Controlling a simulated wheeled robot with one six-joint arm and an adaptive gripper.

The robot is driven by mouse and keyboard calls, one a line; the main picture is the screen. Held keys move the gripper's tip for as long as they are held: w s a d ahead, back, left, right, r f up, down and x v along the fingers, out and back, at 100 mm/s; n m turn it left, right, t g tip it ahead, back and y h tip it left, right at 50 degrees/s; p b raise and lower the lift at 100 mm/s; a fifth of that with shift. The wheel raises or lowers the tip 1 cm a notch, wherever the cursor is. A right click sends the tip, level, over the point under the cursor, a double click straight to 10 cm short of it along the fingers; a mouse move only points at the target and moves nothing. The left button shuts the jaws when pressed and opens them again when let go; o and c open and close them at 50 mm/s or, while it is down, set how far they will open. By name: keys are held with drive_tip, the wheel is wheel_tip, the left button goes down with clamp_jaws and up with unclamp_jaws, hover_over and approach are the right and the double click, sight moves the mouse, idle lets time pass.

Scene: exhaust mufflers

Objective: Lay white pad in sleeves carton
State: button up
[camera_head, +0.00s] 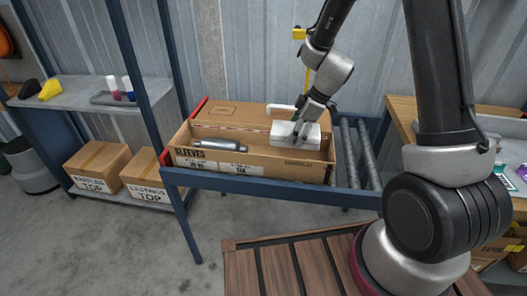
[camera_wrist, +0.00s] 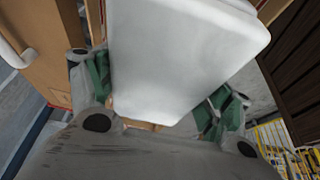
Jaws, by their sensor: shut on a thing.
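The white pad (camera_head: 295,135) is held by my gripper (camera_head: 300,134) over the right part of the open sleeves carton (camera_head: 247,168). The carton is a brown box with "SLEEVES" printed on its front. In the wrist view the white pad (camera_wrist: 180,55) fills the middle, between the green-lined fingers of my gripper (camera_wrist: 158,105). In the head view I cannot tell whether the pad touches anything inside. A silver metal sleeve (camera_head: 194,146) lies in the left part of the carton.
The carton stands on a blue-framed roller bench (camera_head: 355,158). Blue uprights stand at left, beside a grey shelf (camera_head: 75,93) with small items. Two closed cartons (camera_head: 97,167) sit on the lower shelf. A wooden bench (camera_head: 402,107) is at right.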

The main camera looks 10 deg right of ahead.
sight(312, 130)
drive_tip(key=f, duration=0.5)
drive_tip(key=shift+w+d+f, duration=0.15)
drive_tip(key=shift+d+f, duration=0.05)
drive_tip(key=shift+f, duration=2.45)
drive_tip(key=o, duration=0.7)
drive_tip(key=shift+f, duration=0.15)
drive_tip(key=shift+o, duration=0.2)
drive_tip(key=v, duration=1.3)
drive_tip(key=shift+a, duration=0.25)
drive_tip(key=s+d+r+m, duration=0.2)
drive_tip(key=s+r+m, duration=0.15)
drive_tip(key=r, duration=0.65)
drive_tip(key=s+d+r+m+t+h, duration=0.1)
drive_tip(key=s+d+r+m, duration=0.1)
drive_tip(key=s, duration=0.5)
drive_tip(key=s+d+r+m+t+h, duration=0.1)
drive_tip(key=s+d+r+m+h, duration=0.1)
drive_tip(key=s+r+m, duration=0.3)
drive_tip(key=s+d+r+m+h, duration=0.1)
drive_tip(key=s+d+r+m, duration=0.3)
drive_tip(key=s+r, duration=0.3)
drive_tip(key=s, duration=0.2)
drive_tip(key=shift+s+d+t, duration=0.2)
drive_tip(key=shift+s+t, duration=0.1)
drive_tip(key=shift+t, duration=0.1)
